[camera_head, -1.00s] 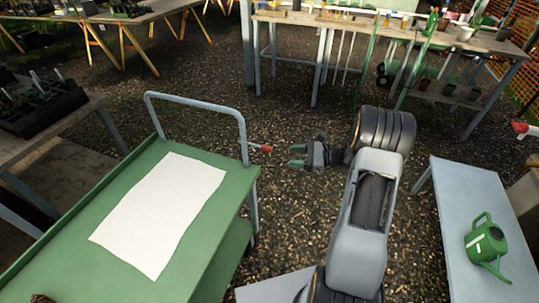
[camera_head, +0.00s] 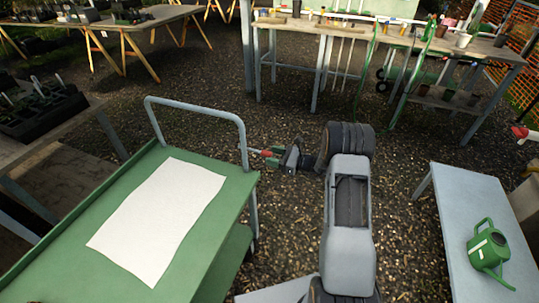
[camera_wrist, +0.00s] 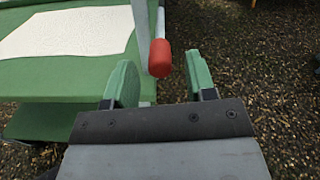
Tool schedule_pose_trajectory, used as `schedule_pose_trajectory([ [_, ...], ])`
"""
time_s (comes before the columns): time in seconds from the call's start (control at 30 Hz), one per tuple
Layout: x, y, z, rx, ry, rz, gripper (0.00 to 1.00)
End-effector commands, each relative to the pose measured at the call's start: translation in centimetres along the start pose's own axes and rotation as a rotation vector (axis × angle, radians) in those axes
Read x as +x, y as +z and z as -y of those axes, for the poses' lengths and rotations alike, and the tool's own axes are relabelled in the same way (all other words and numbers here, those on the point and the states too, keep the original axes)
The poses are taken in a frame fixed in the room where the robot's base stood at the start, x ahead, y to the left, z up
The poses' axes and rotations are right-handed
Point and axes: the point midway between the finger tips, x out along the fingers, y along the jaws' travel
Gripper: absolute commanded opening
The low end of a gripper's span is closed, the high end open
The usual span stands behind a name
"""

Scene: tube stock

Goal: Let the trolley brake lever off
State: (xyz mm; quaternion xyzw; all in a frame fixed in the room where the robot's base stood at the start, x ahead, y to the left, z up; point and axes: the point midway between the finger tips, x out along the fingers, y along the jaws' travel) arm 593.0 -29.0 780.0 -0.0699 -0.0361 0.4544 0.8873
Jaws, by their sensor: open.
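The green trolley (camera_head: 95,204) stands at the left, with a grey tubular handle (camera_head: 197,109) at its far end. The brake lever's red knob (camera_head: 266,153) sticks out to the right of the handle post. My gripper (camera_head: 271,154) is open at the knob, its green fingers pointing left toward the trolley. In the wrist view the red knob (camera_wrist: 160,58) shows ahead of and between the two green fingertips of my gripper (camera_wrist: 160,80), nearer the left finger. I cannot tell whether a finger touches it. The lever's pale rod shows above the knob.
A white sheet (camera_head: 160,215) lies on the trolley top. A grey bench (camera_head: 455,195) with a green watering can (camera_head: 487,245) stands at the right. A potting bench (camera_head: 400,38) stands at the back.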

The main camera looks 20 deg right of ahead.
Motion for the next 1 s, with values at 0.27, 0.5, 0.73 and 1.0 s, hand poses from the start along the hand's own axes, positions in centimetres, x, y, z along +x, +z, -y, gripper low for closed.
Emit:
schedule_pose_trajectory([
  [0.27,1.9,0.0,0.0,0.000,0.000,-0.001,0.51],
  [0.5,2.0,0.0,0.0,0.000,0.000,-0.001,0.51],
  [0.73,2.0,0.0,0.0,0.000,0.000,-0.001,0.36],
  [1.0,2.0,0.0,0.0,0.000,0.000,-0.001,0.10],
])
